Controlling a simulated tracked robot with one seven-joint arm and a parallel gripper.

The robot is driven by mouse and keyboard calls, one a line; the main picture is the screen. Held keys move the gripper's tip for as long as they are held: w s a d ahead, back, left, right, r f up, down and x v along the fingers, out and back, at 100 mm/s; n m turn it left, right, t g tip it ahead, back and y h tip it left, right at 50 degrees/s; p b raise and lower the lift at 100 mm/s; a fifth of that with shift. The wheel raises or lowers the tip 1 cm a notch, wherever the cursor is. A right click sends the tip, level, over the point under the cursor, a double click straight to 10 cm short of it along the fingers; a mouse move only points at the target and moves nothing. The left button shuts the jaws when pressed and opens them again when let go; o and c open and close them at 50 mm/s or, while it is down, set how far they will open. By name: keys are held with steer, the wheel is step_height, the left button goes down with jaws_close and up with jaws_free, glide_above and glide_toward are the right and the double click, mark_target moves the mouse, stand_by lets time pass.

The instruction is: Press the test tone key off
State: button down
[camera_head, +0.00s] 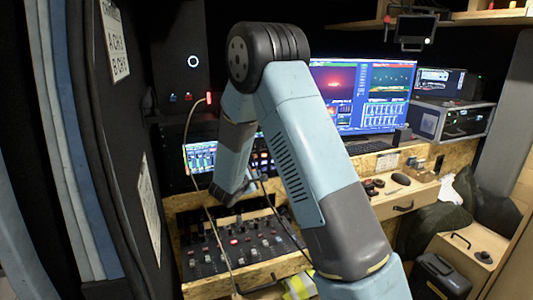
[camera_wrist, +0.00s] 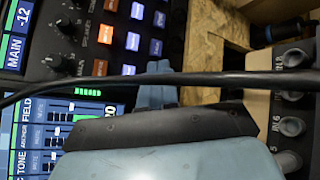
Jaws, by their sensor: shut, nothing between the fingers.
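I cannot pick out a key marked test tone for certain. In the wrist view a dark audio console (camera_wrist: 75,30) carries lit orange, white and blue keys (camera_wrist: 131,40) beside black knobs. Below them its screen (camera_wrist: 60,120) shows channel strips, one labelled TONE (camera_wrist: 36,137). My gripper (camera_wrist: 160,72) is shut and empty, its blue-grey fingertips close to the lower lit keys; contact cannot be told. Its body hides part of the screen.
A black cable (camera_wrist: 230,78) runs across the wrist view in front of my fingers. A lower panel of knobs and keys (camera_head: 215,262) lies below my wrist. A monitor (camera_head: 365,95) stands behind my arm. A wooden drawer ledge (camera_head: 415,195) with small items is at right.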

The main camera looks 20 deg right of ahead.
steer(key=shift+w, duration=0.2)
stand_by(0.4)
steer(key=shift+s, duration=0.7)
steer(key=s, duration=0.6)
steer(key=shift+d, duration=0.35)
